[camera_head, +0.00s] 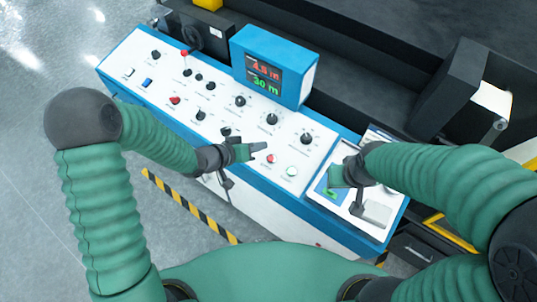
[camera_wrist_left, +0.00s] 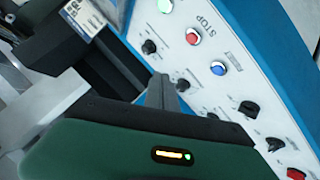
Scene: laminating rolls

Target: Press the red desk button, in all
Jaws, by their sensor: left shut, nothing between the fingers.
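The white control desk panel (camera_head: 215,110) has a round red button (camera_head: 270,158) near its front right, just past the tips of my left gripper (camera_head: 262,147). In the left wrist view this red button (camera_wrist_left: 193,37) sits by the word STOP, between a lit green button (camera_wrist_left: 165,5) and a blue button (camera_wrist_left: 218,68). My left gripper is shut and empty; its fingers show in the left wrist view (camera_wrist_left: 162,88). A gap shows between fingers and button there, but I cannot tell their height above the panel. My right gripper (camera_head: 352,203) is over the right side panel, its jaws unclear.
The green button (camera_head: 291,171) stands right of the red one. A black knob (camera_head: 306,138) and several others lie behind. A blue display box (camera_head: 273,66) rises at the back. Another red control (camera_head: 175,99) is at the left. A grey box (camera_head: 376,213) is by my right gripper.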

